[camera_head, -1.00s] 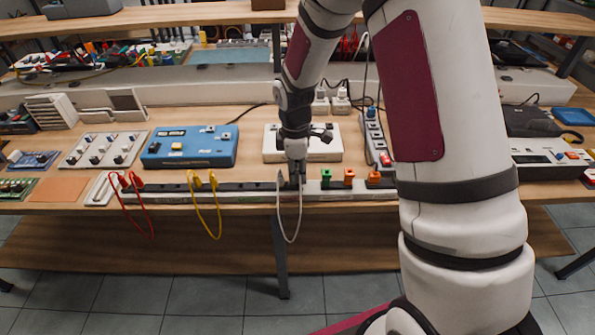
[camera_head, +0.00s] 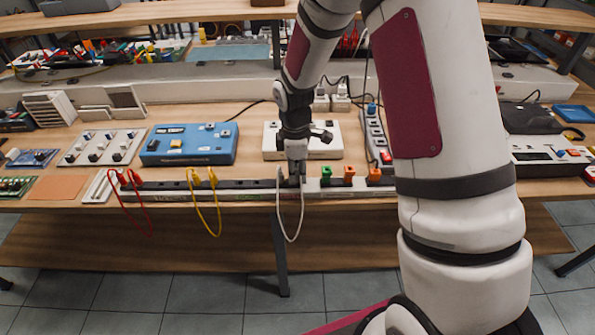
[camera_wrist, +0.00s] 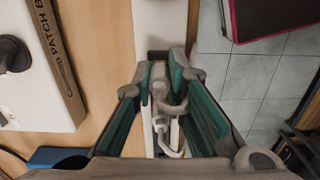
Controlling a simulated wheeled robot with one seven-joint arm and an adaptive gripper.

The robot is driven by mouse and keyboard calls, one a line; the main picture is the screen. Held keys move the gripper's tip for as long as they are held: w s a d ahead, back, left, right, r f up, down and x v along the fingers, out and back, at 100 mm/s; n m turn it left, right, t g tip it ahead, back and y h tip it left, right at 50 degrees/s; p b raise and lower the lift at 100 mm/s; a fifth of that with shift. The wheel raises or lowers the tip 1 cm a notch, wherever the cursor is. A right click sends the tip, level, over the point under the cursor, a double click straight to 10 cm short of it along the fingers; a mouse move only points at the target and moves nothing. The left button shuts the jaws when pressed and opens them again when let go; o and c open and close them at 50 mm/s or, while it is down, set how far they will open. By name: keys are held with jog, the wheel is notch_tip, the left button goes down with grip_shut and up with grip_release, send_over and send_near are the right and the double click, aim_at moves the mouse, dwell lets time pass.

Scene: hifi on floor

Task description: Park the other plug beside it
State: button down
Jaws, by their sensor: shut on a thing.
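A white cable (camera_head: 282,225) hangs in a loop from the front edge of a long rail (camera_head: 240,196). One of its plugs (camera_head: 279,174) stands upright at the rail, just left of my gripper. My gripper (camera_head: 297,180) points down at the rail and is shut on the other white plug, which its fingers mostly hide in the head view. In the wrist view my gripper (camera_wrist: 164,76) holds the plug (camera_wrist: 158,82) between its fingers over the rail, with white cable (camera_wrist: 172,140) close by. I cannot tell whether the held plug is seated in the rail.
Red plugs (camera_head: 130,180) and yellow plugs (camera_head: 203,180) with hanging leads stand in the rail to the left. A green plug (camera_head: 326,174) and orange plugs (camera_head: 349,173) stand to the right. A white patch box (camera_head: 330,148) lies behind my gripper. Open floor lies in front.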

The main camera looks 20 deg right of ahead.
jog(key=shift+f, duration=0.2)
dwell(0.3)
jog(key=c, duration=1.5)
grip_release()
jog(key=r, duration=0.5)
jog(key=r+p, duration=0.1)
jog(key=r, duration=0.5)
jog(key=r+p, duration=0.1)
jog(key=r, duration=0.5)
jog(key=shift+a, duration=0.25)
